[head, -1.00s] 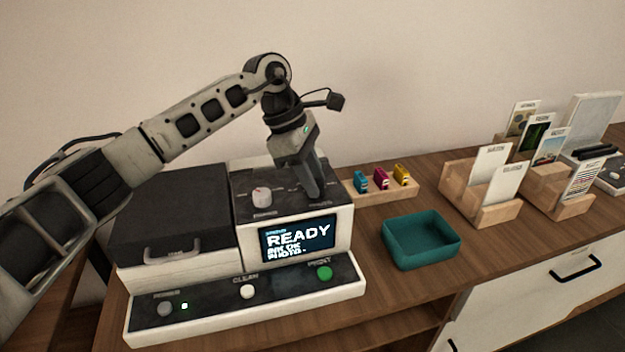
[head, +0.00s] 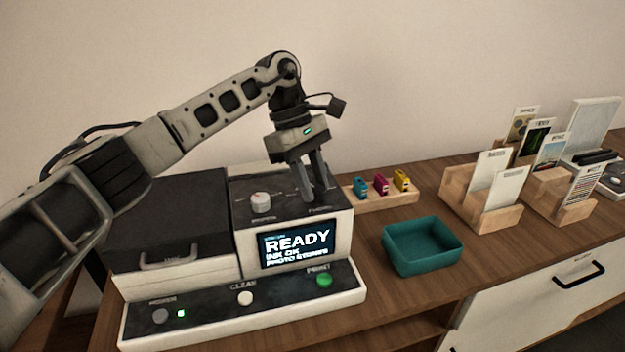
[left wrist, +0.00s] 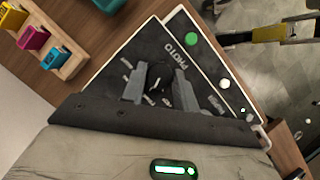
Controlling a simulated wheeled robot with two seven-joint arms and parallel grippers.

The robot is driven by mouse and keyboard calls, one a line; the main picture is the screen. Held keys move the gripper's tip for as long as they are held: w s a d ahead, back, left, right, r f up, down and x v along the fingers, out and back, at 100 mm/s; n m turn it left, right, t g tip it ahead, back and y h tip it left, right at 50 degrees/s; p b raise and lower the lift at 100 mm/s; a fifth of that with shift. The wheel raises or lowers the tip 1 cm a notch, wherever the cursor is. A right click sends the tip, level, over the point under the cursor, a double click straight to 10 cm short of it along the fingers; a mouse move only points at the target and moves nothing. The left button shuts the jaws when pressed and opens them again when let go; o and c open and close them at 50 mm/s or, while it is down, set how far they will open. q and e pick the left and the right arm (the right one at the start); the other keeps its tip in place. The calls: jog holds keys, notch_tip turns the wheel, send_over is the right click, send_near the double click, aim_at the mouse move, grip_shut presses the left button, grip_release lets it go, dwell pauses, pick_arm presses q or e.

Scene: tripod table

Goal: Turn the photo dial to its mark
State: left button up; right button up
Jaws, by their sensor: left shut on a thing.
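The printer's top panel (head: 285,210) carries the dials. My left gripper (head: 312,197) points down at the right part of this panel and is shut on the photo dial. In the left wrist view the black photo dial (left wrist: 158,80) sits between the two grey fingertips (left wrist: 158,92), with a light pointer line on it. The PHOTO label (left wrist: 176,57) is beside it, and pale marks lie around it. In the head view the fingers mostly hide the dial. The printer screen (head: 297,244) reads READY, INK OK and a PHOTO line. My right gripper is out of view.
A white knob (head: 260,202) stands left of the gripper. A green print button (head: 324,280) and a white clean button (head: 245,298) are on the front panel. Ink cartridges (head: 381,184), a teal tray (head: 424,248) and wooden card holders (head: 480,200) stand to the right.

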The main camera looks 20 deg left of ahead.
pick_arm(q)
jog(key=shift+r, duration=0.1)
jog(key=o, duration=0.9)
jog(key=shift+o, duration=0.4)
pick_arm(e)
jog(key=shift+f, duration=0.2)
pick_arm(q)
jog(key=p+v, duration=0.1)
jog(key=v, duration=1.5)
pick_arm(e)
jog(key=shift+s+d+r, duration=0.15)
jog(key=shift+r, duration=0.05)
